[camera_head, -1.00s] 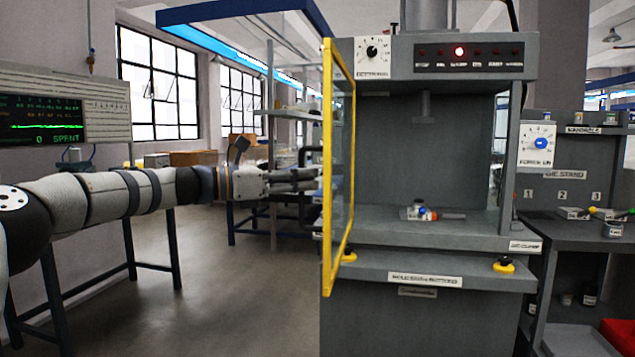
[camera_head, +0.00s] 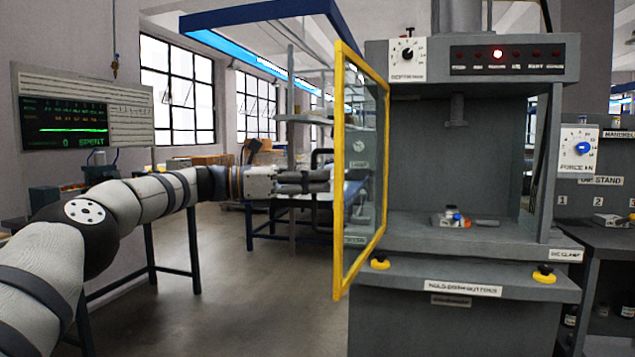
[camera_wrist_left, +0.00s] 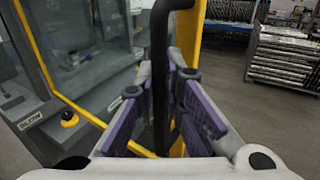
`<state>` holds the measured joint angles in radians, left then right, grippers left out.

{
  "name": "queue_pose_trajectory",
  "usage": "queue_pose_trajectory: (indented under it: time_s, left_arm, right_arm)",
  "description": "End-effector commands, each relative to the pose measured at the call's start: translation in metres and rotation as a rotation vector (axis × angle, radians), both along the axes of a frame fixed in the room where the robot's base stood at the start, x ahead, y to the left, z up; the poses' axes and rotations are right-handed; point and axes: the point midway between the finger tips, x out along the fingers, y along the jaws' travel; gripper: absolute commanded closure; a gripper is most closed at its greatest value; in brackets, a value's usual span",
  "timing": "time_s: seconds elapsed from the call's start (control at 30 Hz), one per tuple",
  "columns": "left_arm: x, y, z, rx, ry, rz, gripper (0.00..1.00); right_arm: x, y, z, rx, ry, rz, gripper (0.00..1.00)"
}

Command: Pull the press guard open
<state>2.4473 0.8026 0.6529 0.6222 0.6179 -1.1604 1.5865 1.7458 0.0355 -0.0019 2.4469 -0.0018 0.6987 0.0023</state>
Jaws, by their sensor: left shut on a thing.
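The press guard (camera_head: 340,180) is a clear panel in a yellow frame. It stands swung out at the left side of the grey press (camera_head: 420,150), leaving the press front uncovered. My left gripper (camera_head: 316,182) reaches in from the left to the black handle (camera_head: 318,160) on the guard's outer side. In the left wrist view the gripper (camera_wrist_left: 166,110) is shut on the upright black handle (camera_wrist_left: 158,60), with purple pads on both sides of it. The yellow frame (camera_wrist_left: 190,40) stands just behind. My right gripper is not in view.
Small parts (camera_head: 455,218) lie on the press bed. Two yellow-and-black buttons (camera_head: 544,274) sit on the front ledge. A die stand (camera_head: 600,220) is at the right. A blue-framed bench (camera_head: 270,215) stands behind the gripper. The floor left of the press is open.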

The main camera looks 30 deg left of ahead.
Motion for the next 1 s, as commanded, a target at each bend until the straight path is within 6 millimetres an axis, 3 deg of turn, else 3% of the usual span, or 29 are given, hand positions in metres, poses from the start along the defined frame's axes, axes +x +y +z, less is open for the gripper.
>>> queue_pose_trajectory:
  time_s: [0.17, 0.2, 0.27, 0.6, 1.0]
  left_arm:
    - [0.0, -0.001, -0.006, 0.005, 0.011, -0.005, 1.0]
    - [0.0, -0.001, -0.006, 0.005, 0.011, -0.005, 0.82]
    - [0.0, -0.001, -0.005, 0.005, 0.01, -0.004, 0.7]
    - [-0.003, 0.004, -0.001, 0.002, 0.002, 0.001, 0.7]
    - [-0.069, 0.073, -0.002, 0.002, 0.003, 0.001, 0.7]
  right_arm:
    - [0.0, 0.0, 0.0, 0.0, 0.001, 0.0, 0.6]
    - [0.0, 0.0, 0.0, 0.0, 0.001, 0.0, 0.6]
    - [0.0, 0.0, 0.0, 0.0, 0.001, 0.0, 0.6]
    - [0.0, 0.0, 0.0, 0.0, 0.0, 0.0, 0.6]
    - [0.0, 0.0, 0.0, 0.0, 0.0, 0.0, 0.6]
